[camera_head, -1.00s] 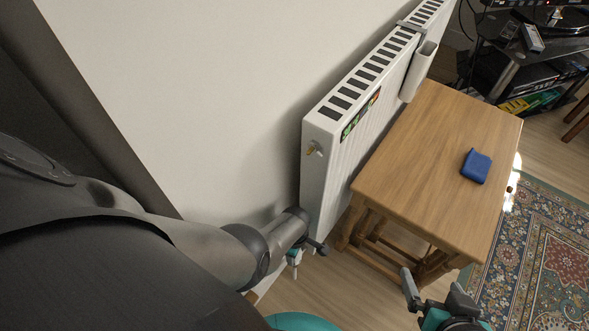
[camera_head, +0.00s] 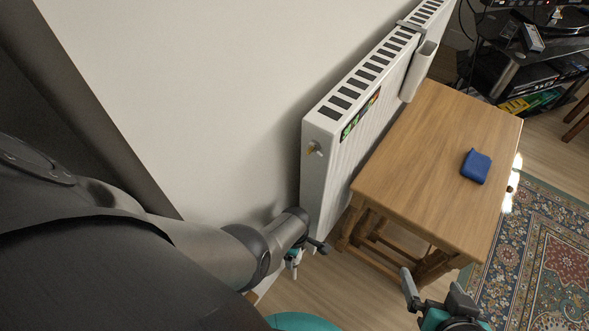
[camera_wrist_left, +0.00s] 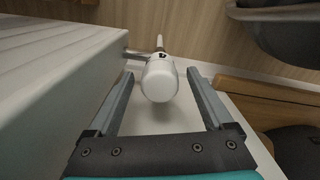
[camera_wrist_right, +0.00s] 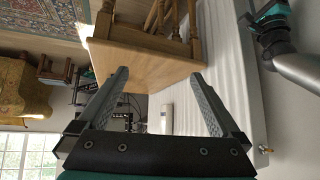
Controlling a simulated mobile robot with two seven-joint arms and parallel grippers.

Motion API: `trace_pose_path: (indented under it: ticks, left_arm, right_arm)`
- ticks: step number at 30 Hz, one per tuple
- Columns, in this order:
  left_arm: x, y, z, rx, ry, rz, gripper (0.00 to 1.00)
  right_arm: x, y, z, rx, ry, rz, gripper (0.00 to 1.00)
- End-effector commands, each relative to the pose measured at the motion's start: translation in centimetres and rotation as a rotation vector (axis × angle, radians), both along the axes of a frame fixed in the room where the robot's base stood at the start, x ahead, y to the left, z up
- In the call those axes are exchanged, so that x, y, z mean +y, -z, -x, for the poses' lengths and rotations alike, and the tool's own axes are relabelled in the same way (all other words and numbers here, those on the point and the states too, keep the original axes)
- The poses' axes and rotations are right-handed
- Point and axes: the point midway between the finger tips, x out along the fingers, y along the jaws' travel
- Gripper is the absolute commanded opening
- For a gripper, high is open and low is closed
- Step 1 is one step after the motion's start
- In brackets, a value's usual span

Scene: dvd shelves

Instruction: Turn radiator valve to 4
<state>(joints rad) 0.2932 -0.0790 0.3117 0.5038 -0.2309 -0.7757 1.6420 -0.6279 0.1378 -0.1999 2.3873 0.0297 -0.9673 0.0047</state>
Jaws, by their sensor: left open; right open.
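The white radiator valve knob (camera_wrist_left: 160,80) shows in the left wrist view, on a pipe fitting beside the radiator's lower end. My left gripper (camera_wrist_left: 160,74) is open, with one finger on each side of the knob and visible gaps to both. The number markings on the knob cannot be read. In the head view my left forearm largely hides this gripper beside the radiator (camera_head: 330,190). My right gripper (camera_head: 432,287) is open and empty, in front of the wooden table, at the bottom of the head view. In the right wrist view its fingers (camera_wrist_right: 160,76) hold nothing.
A wooden table (camera_head: 435,150) stands close to the radiator, with a blue object (camera_head: 476,166) on top. A white holder (camera_head: 418,72) hangs on the radiator. A patterned rug (camera_head: 545,250) lies at right. A media shelf (camera_head: 510,65) stands at the back right.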

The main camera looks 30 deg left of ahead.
Motion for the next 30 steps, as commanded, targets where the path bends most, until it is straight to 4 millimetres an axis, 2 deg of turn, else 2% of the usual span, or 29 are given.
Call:
trace_pose_path:
  ticks: [8, 17, 25, 30]
  left_arm:
    - [0.0, -0.2, 0.0, 0.0, 0.0, 0.0, 0.85]
    - [0.0, -1.5, 0.0, 0.0, 0.0, 0.0, 0.85]
    - [0.0, -2.7, 0.0, 0.0, 0.0, 0.0, 0.85]
    - [0.0, -3.9, 0.0, 0.0, 0.001, 0.0, 0.85]
  right_arm:
    - [-0.2, 0.0, 0.2, 0.017, 0.001, 0.008, 1.0]
    - [-2.5, -0.3, 1.8, 0.166, 0.031, 0.079, 1.0]
    - [-4.6, -0.9, 4.0, 0.331, 0.07, 0.142, 1.0]
    - [-4.7, 1.3, 4.0, 0.372, 0.068, 0.149, 1.0]
